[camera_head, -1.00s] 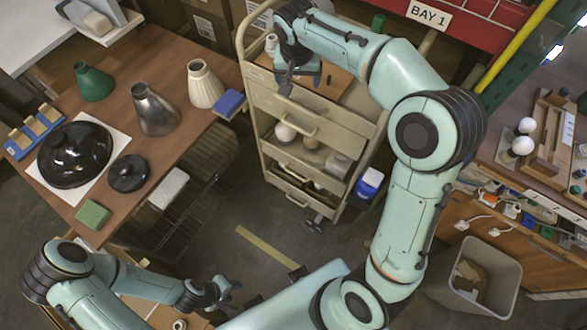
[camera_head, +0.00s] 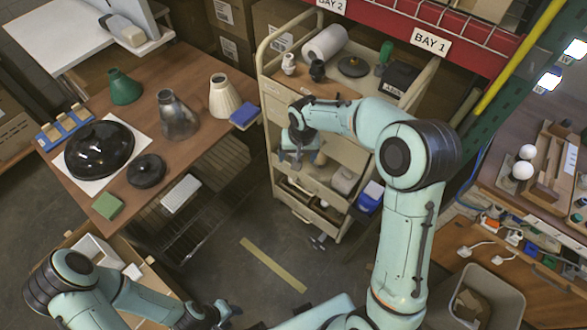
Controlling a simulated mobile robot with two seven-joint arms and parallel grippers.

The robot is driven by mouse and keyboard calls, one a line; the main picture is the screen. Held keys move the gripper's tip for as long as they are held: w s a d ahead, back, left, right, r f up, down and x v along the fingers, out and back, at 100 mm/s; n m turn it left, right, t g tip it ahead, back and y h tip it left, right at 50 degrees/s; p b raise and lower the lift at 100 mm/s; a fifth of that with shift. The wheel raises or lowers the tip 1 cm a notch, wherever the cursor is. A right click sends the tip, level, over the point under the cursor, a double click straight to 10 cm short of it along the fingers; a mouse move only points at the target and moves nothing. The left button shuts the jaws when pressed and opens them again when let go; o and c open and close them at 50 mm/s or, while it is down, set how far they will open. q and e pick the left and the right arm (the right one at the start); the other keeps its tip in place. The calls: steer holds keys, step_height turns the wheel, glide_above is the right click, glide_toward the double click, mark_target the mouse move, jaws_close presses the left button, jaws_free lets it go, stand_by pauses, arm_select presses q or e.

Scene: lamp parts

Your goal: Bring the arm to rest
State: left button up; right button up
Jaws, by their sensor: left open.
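My right arm reaches up the middle of the picture and bends left to the cart. My left arm comes in from the lower left. My left gripper (camera_head: 228,313) is at the bottom edge, open and empty, over the floor, and partly cut off by the frame.
The wooden table (camera_head: 193,60) at left holds lampshades, a black dome (camera_head: 100,148) and a green block (camera_head: 107,206). A bin (camera_head: 510,310) and workbench are at right. The middle floor is open.

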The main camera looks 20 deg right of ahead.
steer(key=shift+s+a+f+y, duration=0.1)
steer(key=shift+s+a+f, duration=0.2)
steer(key=shift+f, duration=0.25)
steer(key=shift+s+a+f+y, duration=0.1)
steer(key=shift+s+a+f, duration=0.15)
steer(key=shift+f, duration=0.25)
steer(key=shift+s+a+f+y, duration=0.1)
steer(key=shift+s+a+f, duration=0.2)
steer(key=shift+f, duration=0.25)
steer(key=s+a+f+n+g+y, duration=0.1)
steer(key=s+a+f, duration=0.2)
steer(key=s+f, duration=0.4)
steer(key=s+a+f+g+y, duration=0.1)
steer(key=s+a+f, duration=0.25)
steer(key=f, duration=0.55)
steer(key=s+a+f, duration=0.1)
steer(key=s+f, duration=0.1)
steer(key=s, duration=0.3)
steer(key=s+f, duration=0.3)
steer(key=s, duration=0.3)
steer(key=s+a+f+y, duration=0.1)
steer(key=s+f, duration=0.1)
steer(key=s, duration=0.4)
steer(key=shift+a+f+m, duration=0.3)
steer(key=shift+a+f, duration=0.05)
steer(key=shift+f, duration=0.05)
steer(key=c, duration=0.8)
steer(key=shift+w+a, duration=0.15)
